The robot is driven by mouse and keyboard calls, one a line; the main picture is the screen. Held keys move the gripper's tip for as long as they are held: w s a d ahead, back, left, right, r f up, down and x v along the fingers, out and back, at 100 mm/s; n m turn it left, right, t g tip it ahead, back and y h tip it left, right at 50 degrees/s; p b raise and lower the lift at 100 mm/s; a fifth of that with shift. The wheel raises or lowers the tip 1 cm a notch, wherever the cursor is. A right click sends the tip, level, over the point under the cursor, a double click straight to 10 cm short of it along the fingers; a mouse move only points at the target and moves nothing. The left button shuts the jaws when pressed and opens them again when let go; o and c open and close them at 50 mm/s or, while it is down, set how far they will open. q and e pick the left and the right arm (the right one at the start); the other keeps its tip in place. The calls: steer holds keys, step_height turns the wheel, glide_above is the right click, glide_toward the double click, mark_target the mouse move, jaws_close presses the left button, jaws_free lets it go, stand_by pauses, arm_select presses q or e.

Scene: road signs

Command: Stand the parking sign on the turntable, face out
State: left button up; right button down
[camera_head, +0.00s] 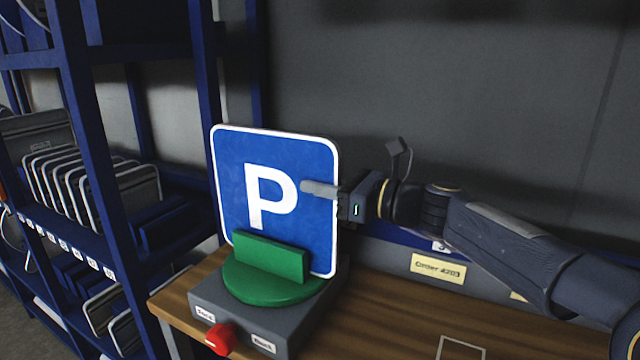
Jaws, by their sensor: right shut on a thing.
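The parking sign (237,183) is a blue square plate with a white border and a white P, its face toward the camera. It stands upright, leaning slightly, over the green turntable (272,288), behind the turntable's green upright block (271,257). The block hides part of its lower edge, so I cannot tell whether the edge touches the turntable. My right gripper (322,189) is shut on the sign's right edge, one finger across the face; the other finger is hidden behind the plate. My left gripper is not in view.
The turntable sits on a grey box (294,335) with a red knob (220,338) on a wooden bench (400,318). A blue rack (90,150) with several plates stands at the left. A yellow label (438,268) is behind the bench. The bench's right side has free room.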

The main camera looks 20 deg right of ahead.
steer(key=shift+f+b, duration=0.25)
steer(key=shift+b, duration=0.05)
stand_by(0.4)
steer(key=c, duration=1.4)
jaws_free()
steer(key=shift+o, duration=0.4)
steer(key=shift+f, duration=0.2)
steer(key=v, duration=0.8)
steer(key=shift+r, duration=0.1)
